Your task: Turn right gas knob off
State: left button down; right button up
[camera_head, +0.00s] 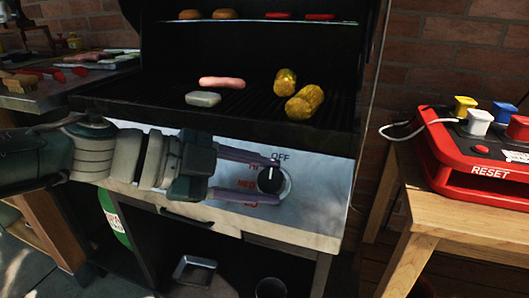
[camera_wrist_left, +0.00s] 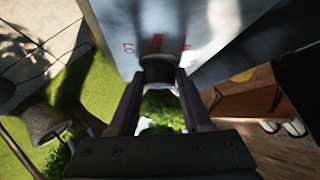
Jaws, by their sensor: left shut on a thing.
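The right gas knob (camera_head: 271,180) is a round dark knob on the grill's pale front panel (camera_head: 318,190). A white mark on it points up, roughly toward the word OFF. Red letters stand to its left. My left gripper (camera_head: 277,181) reaches in from the left, with one finger above the knob and one below, shut on it. In the left wrist view, the knob (camera_wrist_left: 158,70) sits between the tips of both fingers (camera_wrist_left: 160,78). My left arm hides the panel's left part. My right gripper is out of view.
A sausage (camera_head: 222,83), a pale block (camera_head: 203,99) and corn cobs (camera_head: 304,102) lie on the grill grate. A red box marked RESET (camera_head: 480,185) stands on a wooden table at the right. A green bottle (camera_head: 113,218) stands below my left arm.

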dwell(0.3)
pick_arm(q)
jog(key=shift+c, duration=1.7)
grip_release()
jog(key=shift+a+r, duration=0.15)
jog(key=shift+r, duration=0.05)
jog(key=p+v, duration=0.4)
jog(key=v, duration=0.5)
jog(key=shift+s+a, duration=0.15)
jog(key=shift+a, duration=0.1)
